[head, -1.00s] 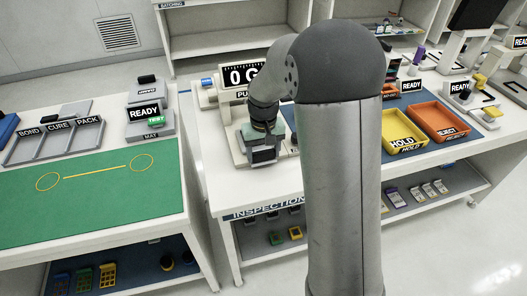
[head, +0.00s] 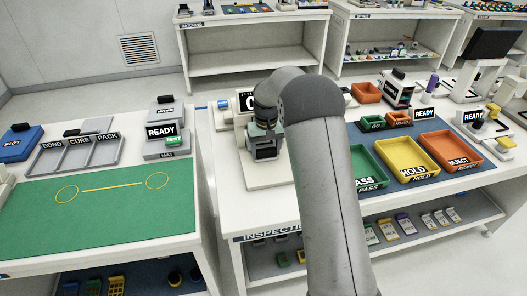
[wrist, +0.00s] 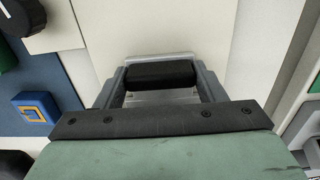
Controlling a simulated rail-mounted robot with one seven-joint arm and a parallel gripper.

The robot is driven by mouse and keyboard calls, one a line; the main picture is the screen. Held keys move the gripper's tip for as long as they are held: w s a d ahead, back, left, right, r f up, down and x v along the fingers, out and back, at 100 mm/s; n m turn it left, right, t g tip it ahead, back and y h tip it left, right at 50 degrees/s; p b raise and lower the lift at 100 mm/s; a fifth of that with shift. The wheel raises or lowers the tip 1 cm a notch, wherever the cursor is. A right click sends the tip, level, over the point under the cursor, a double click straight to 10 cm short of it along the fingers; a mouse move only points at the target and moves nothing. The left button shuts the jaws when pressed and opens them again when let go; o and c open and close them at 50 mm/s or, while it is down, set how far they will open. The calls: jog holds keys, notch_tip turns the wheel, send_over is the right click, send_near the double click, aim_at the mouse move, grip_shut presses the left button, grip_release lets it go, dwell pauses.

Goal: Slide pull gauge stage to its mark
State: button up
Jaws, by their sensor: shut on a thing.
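The pull gauge stands on the inspection bench with a pale base plate (head: 262,177) and a dark display (head: 249,102) that my arm partly covers. My gripper (head: 265,153) is low over the base plate, in front of the display. In the wrist view, its two grey fingers are shut on a black rounded handle (wrist: 160,75), one finger at each side. A light grey piece, apparently the stage, shows around the handle, mostly hidden by my gripper. I cannot make out the mark in either view.
Green, yellow (head: 406,158) and orange (head: 449,150) trays lie to the right, the green one partly behind my arm. A blue block (wrist: 33,107) sits left of the gauge in the wrist view. A green mat (head: 110,205) covers the left bench. The base plate's front is bare.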

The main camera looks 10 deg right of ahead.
jog(key=shift+w+r, duration=0.2)
jog(key=shift+w, duration=0.1)
jog(key=o, duration=1.4)
jog(key=shift+f, duration=0.1)
notch_tip(320, 180, up, 18)
jog(key=shift+s+f+b, duration=0.1)
jog(key=shift+f+b, duration=0.15)
jog(key=shift+b, duration=0.25)
